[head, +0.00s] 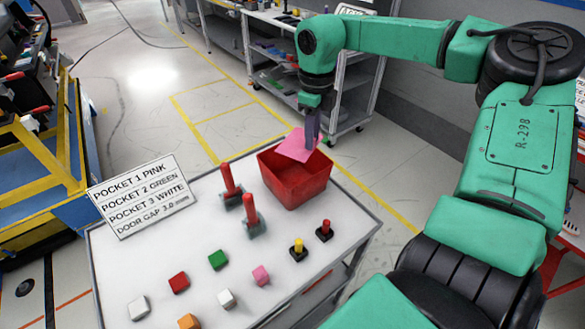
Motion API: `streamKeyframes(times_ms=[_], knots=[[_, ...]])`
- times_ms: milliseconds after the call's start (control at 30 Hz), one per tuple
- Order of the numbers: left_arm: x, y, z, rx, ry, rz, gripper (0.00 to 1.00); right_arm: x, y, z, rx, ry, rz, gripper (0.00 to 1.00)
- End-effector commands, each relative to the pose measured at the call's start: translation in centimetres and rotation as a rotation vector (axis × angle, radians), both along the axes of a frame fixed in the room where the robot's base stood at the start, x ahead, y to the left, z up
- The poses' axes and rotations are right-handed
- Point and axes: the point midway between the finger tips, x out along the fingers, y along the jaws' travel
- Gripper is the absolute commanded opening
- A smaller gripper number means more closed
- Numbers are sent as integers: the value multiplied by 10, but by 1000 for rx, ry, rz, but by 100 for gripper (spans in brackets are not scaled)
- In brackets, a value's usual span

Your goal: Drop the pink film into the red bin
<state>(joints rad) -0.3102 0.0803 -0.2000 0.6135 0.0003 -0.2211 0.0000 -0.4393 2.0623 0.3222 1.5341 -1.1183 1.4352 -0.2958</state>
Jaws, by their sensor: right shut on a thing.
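The pink film (297,147) is a thin flat sheet, held tilted over the opening of the red bin (296,188). My right gripper (311,140) is shut on the film at its right side, above the bin's far rim. The film overlaps the bin's rim in the picture; I cannot tell whether they touch. The red bin stands open-topped at the far right part of the white table (190,235). My left gripper is not in view.
Two red-handled clamps (240,208) stand left of the bin. Coloured blocks (218,260) are spread over the front of the table, with yellow and red knobs (311,240) at right. A sign (143,195) stands at the left edge. Grey shelving (285,70) is behind.

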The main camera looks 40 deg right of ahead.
Motion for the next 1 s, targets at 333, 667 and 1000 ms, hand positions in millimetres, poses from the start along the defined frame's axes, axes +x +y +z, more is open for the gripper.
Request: streamKeyframes(times_ms=[333,667,1000], knots=[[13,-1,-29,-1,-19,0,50,0,0,-45,0,0,0,0],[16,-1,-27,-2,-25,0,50,0,0,-43,-1,0,0,61],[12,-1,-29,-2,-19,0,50,0,-1,-38,-2,-1,0,61]])
